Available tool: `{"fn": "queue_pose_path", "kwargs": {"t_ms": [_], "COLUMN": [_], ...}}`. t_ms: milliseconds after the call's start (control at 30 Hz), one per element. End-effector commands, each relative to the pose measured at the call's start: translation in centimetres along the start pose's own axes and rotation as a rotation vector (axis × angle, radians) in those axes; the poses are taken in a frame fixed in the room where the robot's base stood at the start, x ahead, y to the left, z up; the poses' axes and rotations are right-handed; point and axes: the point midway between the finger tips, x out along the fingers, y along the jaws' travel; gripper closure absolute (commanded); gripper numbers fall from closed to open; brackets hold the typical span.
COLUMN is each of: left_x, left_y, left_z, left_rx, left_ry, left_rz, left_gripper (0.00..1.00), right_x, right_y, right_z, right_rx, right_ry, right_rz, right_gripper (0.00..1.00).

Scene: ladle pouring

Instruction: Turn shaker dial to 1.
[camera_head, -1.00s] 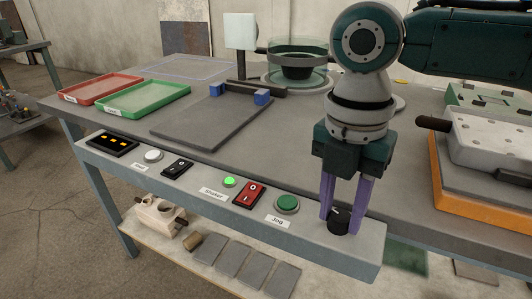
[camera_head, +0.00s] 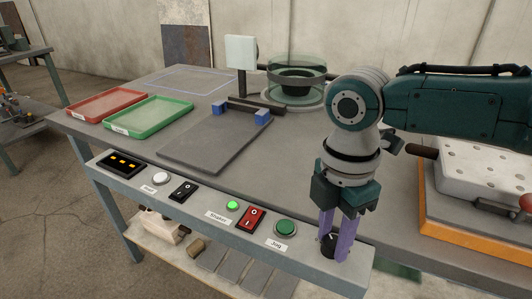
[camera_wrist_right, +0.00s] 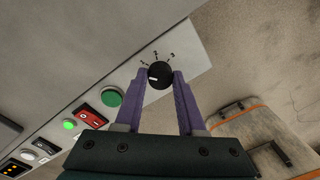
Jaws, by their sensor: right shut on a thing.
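The shaker dial is a small black knob (camera_head: 327,245) at the right end of the grey control panel (camera_head: 310,262) along the table's front edge. It also shows in the right wrist view (camera_wrist_right: 160,74), with a white pointer mark on it and several small marks on the panel beyond it. My left gripper is not in view.
Left of the dial are a green Jog button (camera_head: 285,228), a red rocker switch (camera_head: 251,218) and a lit green lamp (camera_head: 232,205). Red (camera_head: 104,106) and green (camera_head: 149,117) trays lie at the back left. A white perforated block (camera_head: 470,180) in an orange-edged tray stands at right.

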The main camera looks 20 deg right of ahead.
Motion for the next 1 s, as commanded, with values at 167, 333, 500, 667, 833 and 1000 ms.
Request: {"fn": "queue_pose_path", "kwargs": {"t_ms": [167, 333, 500, 667, 833, 1000], "left_x": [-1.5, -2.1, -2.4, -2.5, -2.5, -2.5], "left_y": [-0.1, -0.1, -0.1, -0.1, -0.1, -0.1], "left_z": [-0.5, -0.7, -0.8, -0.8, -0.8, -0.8], "left_rx": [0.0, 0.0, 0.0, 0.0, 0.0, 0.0], "left_ry": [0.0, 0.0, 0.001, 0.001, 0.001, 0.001], "left_rz": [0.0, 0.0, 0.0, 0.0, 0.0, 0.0], "left_gripper": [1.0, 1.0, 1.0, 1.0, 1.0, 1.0], "right_x": [-0.3, -0.2, -0.1, -0.1, 0.0, 0.0], "right_y": [-0.1, -0.1, 0.0, 0.0, 0.0, 0.0], "right_z": [-0.1, 0.0, 0.0, 0.0, 0.0, 0.0], "right_rx": [0.127, 0.218, 0.273, 0.298, 0.304, 0.303], "right_ry": [0.008, 0.012, 0.015, 0.015, 0.015, 0.016], "right_rz": [-0.003, -0.003, -0.001, -0.002, -0.002, -0.001], "right_gripper": [1.0, 1.0, 1.0, 1.0, 1.0, 1.0]}}
